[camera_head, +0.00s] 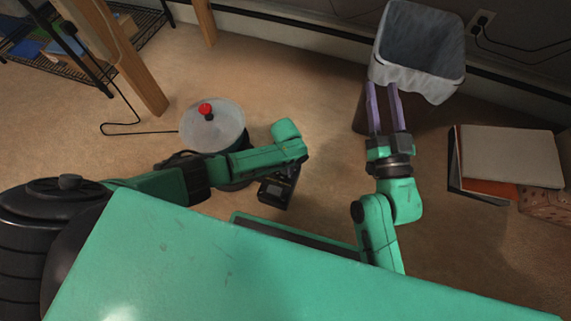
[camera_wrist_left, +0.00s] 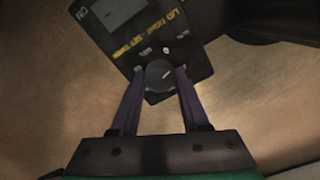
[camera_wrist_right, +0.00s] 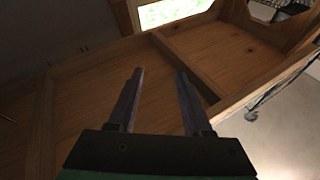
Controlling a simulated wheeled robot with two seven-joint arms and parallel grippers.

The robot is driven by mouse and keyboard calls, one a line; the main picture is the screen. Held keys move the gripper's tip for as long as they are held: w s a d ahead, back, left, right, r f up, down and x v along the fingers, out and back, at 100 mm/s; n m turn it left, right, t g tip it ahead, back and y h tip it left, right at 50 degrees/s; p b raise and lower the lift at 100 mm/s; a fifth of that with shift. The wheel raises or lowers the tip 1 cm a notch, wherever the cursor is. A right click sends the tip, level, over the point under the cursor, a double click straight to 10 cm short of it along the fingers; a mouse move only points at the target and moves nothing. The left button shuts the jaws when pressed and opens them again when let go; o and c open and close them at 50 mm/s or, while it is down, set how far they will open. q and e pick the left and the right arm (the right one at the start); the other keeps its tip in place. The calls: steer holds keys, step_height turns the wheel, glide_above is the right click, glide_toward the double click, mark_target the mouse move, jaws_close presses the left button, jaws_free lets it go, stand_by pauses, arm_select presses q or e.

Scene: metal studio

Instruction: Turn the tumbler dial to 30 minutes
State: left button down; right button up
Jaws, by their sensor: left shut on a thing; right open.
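The tumbler's black control panel (camera_wrist_left: 150,40) fills the top of the left wrist view, with yellow lettering and white marks above its round dark dial (camera_wrist_left: 160,73). A light pointer mark on the dial slants up to the right. My left gripper (camera_wrist_left: 160,84) is shut on the dial, one purple finger on each side. In the head view the dark control box (camera_head: 276,191) sits on the floor below my left wrist, which hides the fingers and dial. My right gripper (camera_head: 383,90) is open and empty, fingers apart in front of the bin.
A clear drum or lid with a red knob (camera_head: 206,108) stands left of the control box. A lined waste bin (camera_head: 420,50) is at the back right. Books or papers (camera_head: 512,155) lie at the right. A wooden table leg (camera_head: 140,75) stands at the left.

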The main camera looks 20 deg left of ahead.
arm_select(q)
steer(key=m, duration=0.3)
steer(key=shift+p, duration=0.4)
steer(key=m, duration=0.5)
steer(key=shift+p, duration=0.3)
steer(key=m, duration=0.2)
steer(key=shift+m, duration=0.4)
steer(key=m, duration=0.3)
steer(key=shift+m, duration=3.4)
arm_select(e)
steer(key=s+f+g, duration=0.2)
steer(key=f, duration=0.5)
steer(key=s+a+f+g+h, duration=0.1)
steer(key=s+f+g, duration=0.1)
steer(key=f, duration=0.5)
steer(key=shift+s+f+m+g, duration=0.25)
steer(key=shift+s+m+g, duration=0.15)
steer(key=shift+s, duration=0.4)
steer(key=shift+w+a+r, duration=0.1)
steer(key=shift+w+r, duration=0.1)
